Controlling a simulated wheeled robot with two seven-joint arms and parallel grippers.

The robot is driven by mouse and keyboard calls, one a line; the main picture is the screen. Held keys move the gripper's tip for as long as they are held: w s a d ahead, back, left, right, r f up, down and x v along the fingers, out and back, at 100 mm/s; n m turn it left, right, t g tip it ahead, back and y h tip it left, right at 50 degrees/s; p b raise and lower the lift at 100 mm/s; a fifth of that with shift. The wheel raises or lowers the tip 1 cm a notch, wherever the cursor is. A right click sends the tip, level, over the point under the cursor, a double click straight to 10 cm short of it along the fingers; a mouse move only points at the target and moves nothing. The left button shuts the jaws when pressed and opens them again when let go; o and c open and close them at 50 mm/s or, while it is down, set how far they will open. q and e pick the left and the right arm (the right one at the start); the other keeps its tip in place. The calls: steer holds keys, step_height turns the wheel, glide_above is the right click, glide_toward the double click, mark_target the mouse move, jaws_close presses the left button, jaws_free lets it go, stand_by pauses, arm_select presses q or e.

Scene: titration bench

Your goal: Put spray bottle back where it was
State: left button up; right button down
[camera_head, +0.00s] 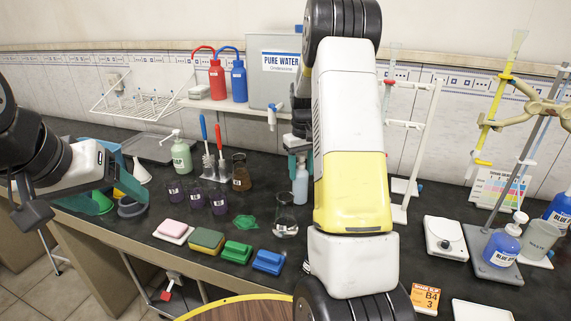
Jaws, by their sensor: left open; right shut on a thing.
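The spray bottle (300,186) has a pale blue, see-through body and stands upright, at or just above the bench, behind the clear flask. My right gripper (297,146) is shut on its upper part. The gripper and my arm hide most of its head and its right side. I cannot tell whether its base touches the bench top.
A clear flask (285,222) stands just in front of the bottle. A brown flask (241,178), brushes (209,150) and purple beakers (196,196) are to its left. Sponges (207,240) line the front. A white stand (413,187) and scale (445,238) are right of my arm.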

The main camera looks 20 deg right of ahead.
steer(key=c, duration=0.7)
jaws_free()
steer(key=shift+f, duration=0.1)
steer(key=shift+o, duration=0.2)
step_height(320, 180, up, 12)
steer(key=s+a+r+t+y, duration=0.1)
steer(key=s+a+r, duration=0.3)
steer(key=s, duration=0.3)
steer(key=s+a+r+t, duration=0.2)
steer(key=s+a+r, duration=0.15)
steer(key=s, duration=0.25)
steer(key=s+a+r+t+y, duration=0.1)
steer(key=s+a+r, duration=0.25)
steer(key=s, duration=0.35)
steer(key=s+a+f+m+t, duration=0.1)
steer(key=s+a, duration=0.3)
steer(key=s, duration=0.4)
steer(key=shift+s+a+f+t, duration=0.25)
steer(key=shift+f+t, duration=0.35)
steer(key=shift+f, duration=0.3)
